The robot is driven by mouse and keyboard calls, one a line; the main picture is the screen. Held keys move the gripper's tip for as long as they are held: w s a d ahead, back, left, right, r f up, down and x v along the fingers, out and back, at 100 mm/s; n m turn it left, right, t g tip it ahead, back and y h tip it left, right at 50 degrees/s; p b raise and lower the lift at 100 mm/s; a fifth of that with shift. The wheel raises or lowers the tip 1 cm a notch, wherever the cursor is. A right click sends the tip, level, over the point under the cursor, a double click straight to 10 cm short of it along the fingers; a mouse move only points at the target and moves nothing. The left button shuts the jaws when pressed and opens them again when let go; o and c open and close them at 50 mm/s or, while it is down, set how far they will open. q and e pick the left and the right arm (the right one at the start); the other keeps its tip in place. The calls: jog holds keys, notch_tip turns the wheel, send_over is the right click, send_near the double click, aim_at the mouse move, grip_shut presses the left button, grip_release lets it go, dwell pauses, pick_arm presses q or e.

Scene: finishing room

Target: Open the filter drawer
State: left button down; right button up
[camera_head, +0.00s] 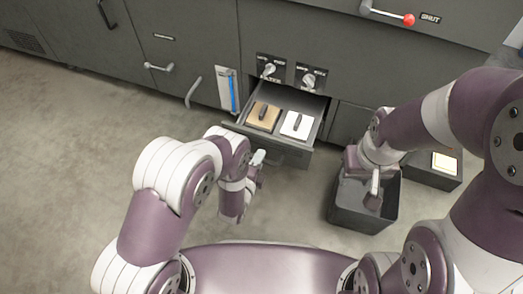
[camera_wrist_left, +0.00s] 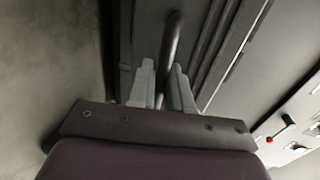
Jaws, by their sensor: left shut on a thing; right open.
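The filter drawer (camera_head: 293,154) stands pulled out from the dark grey cabinet in the head view. In it lie a tan filter (camera_head: 263,116) and a white filter (camera_head: 296,125), side by side, each with a dark handle on top. My left gripper (camera_head: 257,160) is at the drawer's front. In the left wrist view its two grey fingers (camera_wrist_left: 163,90) are shut on the dark bar handle (camera_wrist_left: 173,40) of the drawer. My right gripper (camera_head: 374,190) is open over a dark bin, away from the drawer.
The dark open bin (camera_head: 345,215) stands on the floor right of the drawer. A low dark box (camera_head: 432,176) with a pale block is beside it. Above the drawer are two knobs (camera_head: 269,69); a blue-striped gauge (camera_head: 232,90) is to the left. The floor left of the drawer is clear.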

pick_arm(q)
jog(key=shift+s+a, duration=0.25)
jog(key=shift+s, duration=0.4)
jog(key=c, duration=1.2)
grip_release()
jog(key=shift+c, duration=0.2)
jog(key=p+v, duration=0.5)
jog(key=v, duration=0.7)
jog(key=shift+s, duration=0.3)
